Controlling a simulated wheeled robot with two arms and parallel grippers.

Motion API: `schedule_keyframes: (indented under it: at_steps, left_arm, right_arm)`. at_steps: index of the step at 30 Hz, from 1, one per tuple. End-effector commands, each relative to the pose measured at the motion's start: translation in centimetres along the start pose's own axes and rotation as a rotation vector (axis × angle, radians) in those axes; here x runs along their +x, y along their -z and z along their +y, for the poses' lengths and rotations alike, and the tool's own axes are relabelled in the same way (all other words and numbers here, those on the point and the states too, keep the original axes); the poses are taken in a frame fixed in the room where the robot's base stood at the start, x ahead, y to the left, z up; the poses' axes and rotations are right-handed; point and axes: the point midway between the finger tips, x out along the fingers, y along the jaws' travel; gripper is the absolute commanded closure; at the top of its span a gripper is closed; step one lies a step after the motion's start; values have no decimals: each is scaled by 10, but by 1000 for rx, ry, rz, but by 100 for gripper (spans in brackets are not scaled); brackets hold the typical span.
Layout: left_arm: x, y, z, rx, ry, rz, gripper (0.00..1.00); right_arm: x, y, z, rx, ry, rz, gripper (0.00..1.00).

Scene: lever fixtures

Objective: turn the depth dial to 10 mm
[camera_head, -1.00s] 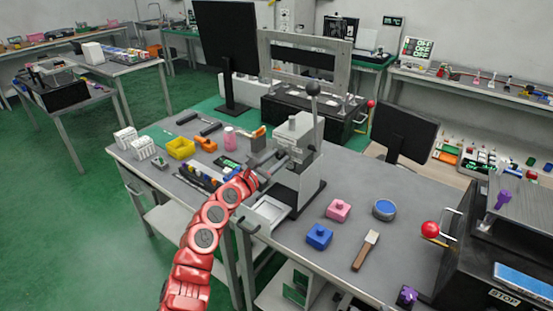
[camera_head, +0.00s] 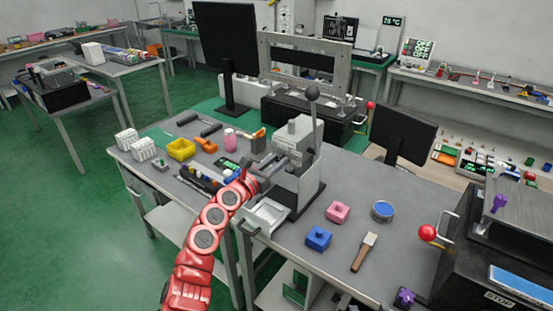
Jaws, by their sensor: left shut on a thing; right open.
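A grey lever press (camera_head: 297,165) stands on the near workbench, with an upright lever ending in a black ball knob (camera_head: 312,93). My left gripper (camera_head: 277,163) reaches up to the front left side of the press head at the end of my red arm. It is shut on a small part there, which seems to be the depth dial. The dial itself is hidden by the fingers, and I cannot read its scale or setting. My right gripper is not in view.
On the workbench (camera_head: 345,240), a pink block (camera_head: 337,213), a blue block (camera_head: 318,238), a round blue-topped tin (camera_head: 382,211) and a brush (camera_head: 364,252) lie right of the press. A yellow bin (camera_head: 181,149) stands left. A metal tray (camera_head: 264,216) sits before the press.

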Motion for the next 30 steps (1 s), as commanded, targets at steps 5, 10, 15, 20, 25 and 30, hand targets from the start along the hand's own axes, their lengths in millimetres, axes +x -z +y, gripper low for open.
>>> schedule_keyframes:
  at_steps: [5, 10, 15, 20, 25, 30]
  left_arm:
    - [0, -2, 0, -152, 0, 3, 100]
    - [0, -2, 0, -284, -1, 3, 100]
    - [0, -1, 0, -390, -1, 3, 100]
    - [0, 0, 0, -456, 0, 3, 100]
    - [0, 0, 0, -493, 0, 2, 100]
    - [0, 1, 0, -506, 1, 2, 100]
  right_arm:
    - [14, 2, 1, 0, 0, 0, 50]
    - [22, 4, 1, 0, 0, 0, 50]
    - [29, 5, 1, 0, 0, 0, 50]
    - [34, 6, 2, 0, 0, 0, 50]
    - [36, 6, 2, 0, 0, 0, 50]
    - [36, 6, 2, 0, 0, 0, 50]
